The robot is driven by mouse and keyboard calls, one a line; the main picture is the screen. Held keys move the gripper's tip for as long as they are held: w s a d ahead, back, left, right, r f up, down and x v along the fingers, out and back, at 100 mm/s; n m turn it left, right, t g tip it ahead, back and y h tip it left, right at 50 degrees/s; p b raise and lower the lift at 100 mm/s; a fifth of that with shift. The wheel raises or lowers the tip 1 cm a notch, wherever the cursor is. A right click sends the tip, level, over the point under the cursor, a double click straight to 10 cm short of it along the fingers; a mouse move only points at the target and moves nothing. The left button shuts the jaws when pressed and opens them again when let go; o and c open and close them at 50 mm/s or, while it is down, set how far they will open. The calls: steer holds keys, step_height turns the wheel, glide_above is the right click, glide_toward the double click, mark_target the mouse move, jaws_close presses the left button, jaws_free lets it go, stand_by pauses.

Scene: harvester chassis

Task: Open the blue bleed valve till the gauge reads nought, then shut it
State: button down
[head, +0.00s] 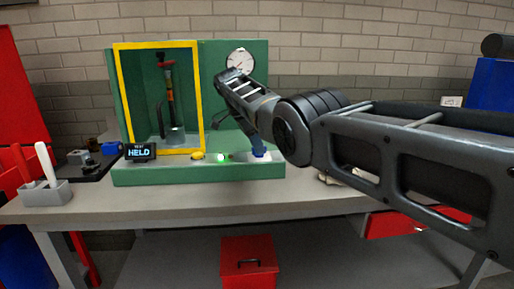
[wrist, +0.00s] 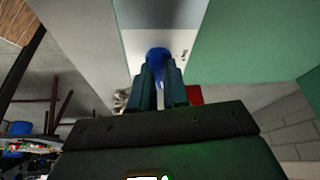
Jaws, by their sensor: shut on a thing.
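The blue bleed valve (head: 262,153) sits on a pale block at the front right of the green bench fixture (head: 150,175). My gripper (wrist: 160,75) is shut on the blue bleed valve, whose blue top (wrist: 158,54) shows between and beyond the fingertips in the wrist view. In the head view my arm reaches in from the right and its end hides part of the valve. The round white gauge (head: 240,62) is on the green back panel, above my wrist. Its face is partly clear, but its reading is too small to tell.
A yellow-framed bay (head: 202,100) holds an upright cylinder rod (head: 170,90). A small display (head: 139,152) reads "HELD". A green lamp (head: 221,157) is lit beside a yellow knob (head: 197,156). A grey holder (head: 45,190) stands at the table's left end.

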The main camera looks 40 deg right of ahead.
steer(key=shift+s+f, duration=0.1)
steer(key=shift+f, duration=0.15)
steer(key=c, duration=1.1)
jaws_free()
steer(key=shift+r, duration=0.1)
steer(key=shift+v, duration=3.9)
